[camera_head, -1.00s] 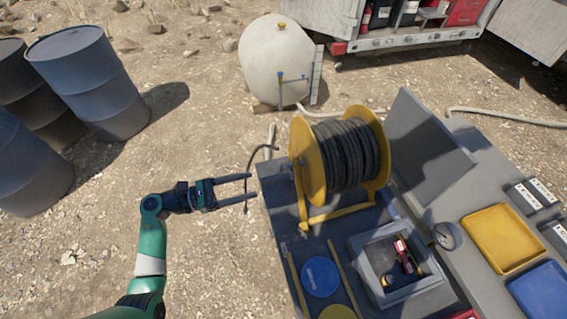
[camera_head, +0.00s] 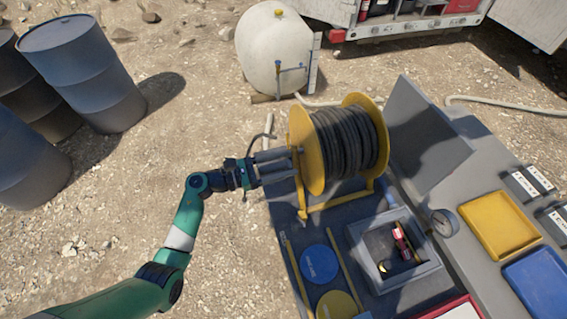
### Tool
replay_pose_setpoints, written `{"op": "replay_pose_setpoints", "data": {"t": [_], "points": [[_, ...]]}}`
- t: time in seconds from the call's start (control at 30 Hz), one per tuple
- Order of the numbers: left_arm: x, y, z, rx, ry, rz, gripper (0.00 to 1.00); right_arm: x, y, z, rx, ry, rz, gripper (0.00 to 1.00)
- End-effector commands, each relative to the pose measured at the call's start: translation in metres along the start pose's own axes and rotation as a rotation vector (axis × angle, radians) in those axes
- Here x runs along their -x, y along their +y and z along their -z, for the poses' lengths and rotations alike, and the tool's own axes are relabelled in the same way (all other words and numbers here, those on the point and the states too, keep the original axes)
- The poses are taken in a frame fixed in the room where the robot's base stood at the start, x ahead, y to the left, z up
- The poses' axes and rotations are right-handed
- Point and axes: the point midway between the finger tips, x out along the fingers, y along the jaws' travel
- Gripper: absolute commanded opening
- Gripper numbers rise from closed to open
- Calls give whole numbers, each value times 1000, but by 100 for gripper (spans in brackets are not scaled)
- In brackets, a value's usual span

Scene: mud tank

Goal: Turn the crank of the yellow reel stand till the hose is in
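The yellow reel stand (camera_head: 309,156) stands on the grey bench, with dark hose (camera_head: 347,141) wound on its drum between two yellow flanges. My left gripper (camera_head: 293,163) comes in from the left. Its two fingers are apart and reach to the left flange, where the crank is. The crank is mostly hidden at the fingertips, and I cannot tell whether the fingers touch it. My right gripper is not in view.
An open grey box (camera_head: 360,235), a blue disc (camera_head: 319,263) and a yellow disc (camera_head: 338,304) lie in front of the reel. A raised grey panel (camera_head: 425,135) stands right of it. Yellow (camera_head: 497,225) and blue (camera_head: 540,285) trays are further right.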

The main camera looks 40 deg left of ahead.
Motion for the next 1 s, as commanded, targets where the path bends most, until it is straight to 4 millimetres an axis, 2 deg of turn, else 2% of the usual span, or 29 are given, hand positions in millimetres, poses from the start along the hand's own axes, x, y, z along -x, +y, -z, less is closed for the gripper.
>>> {"op": "replay_pose_setpoints", "data": {"t": [0.03, 0.3, 0.33, 1.0], "points": [[0, 0, 0, 0, 0, 0, 52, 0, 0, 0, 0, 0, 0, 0], [0, 0, 0, 1, 0, 0, 3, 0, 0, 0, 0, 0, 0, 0], [0, 0, 0, 1, 0, 0, 0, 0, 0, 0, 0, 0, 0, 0], [1, 0, 1, 4, 1, 1, 0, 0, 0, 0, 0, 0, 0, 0]]}}
